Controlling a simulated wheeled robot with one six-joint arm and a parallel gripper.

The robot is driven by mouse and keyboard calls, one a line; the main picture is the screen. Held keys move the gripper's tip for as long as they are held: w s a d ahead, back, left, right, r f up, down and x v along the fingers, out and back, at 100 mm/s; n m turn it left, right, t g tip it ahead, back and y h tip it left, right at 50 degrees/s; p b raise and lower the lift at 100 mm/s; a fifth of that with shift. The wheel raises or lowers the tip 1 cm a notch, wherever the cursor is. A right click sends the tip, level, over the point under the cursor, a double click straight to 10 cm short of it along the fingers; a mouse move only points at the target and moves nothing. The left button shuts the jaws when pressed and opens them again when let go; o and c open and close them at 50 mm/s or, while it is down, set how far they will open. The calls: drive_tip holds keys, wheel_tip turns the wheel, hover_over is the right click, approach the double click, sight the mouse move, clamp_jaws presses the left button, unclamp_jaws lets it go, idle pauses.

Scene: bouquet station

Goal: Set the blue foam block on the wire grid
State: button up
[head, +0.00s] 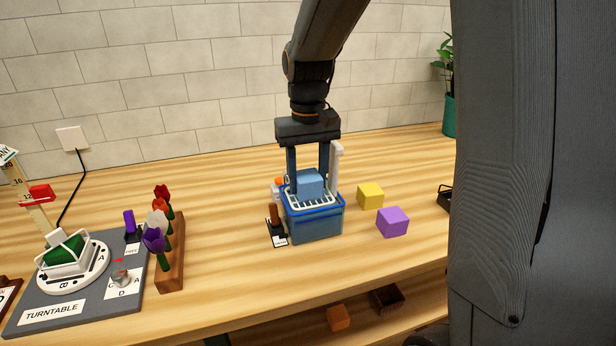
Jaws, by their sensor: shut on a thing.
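The blue foam block (310,183) is between the two fingers of my gripper (309,178), which is shut on it. The gripper points straight down. The white wire grid (314,204) lies over the top of a blue bin (315,226) on the table. The block is directly over the grid, and its lower edge looks level with or just above the wires. I cannot tell whether it touches them. The fingers hide part of the grid's back.
A yellow block (370,196) and a purple block (392,222) lie right of the bin. A small labelled stand (276,226) is close on its left. A flower rack (171,260) and a turntable board (75,290) are further left. Bare table lies behind.

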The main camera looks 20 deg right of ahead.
drive_tip(key=o, duration=1.1)
drive_tip(key=shift+o, duration=1)
drive_tip(key=shift+c, duration=0.4)
drive_tip(key=shift+r+p, duration=3.05)
drive_tip(key=shift+r, duration=0.35)
drive_tip(key=shift+o, duration=0.9)
drive_tip(key=shift+w+r, duration=0.1)
drive_tip(key=shift+r, duration=0.05)
drive_tip(key=shift+d, duration=0.1)
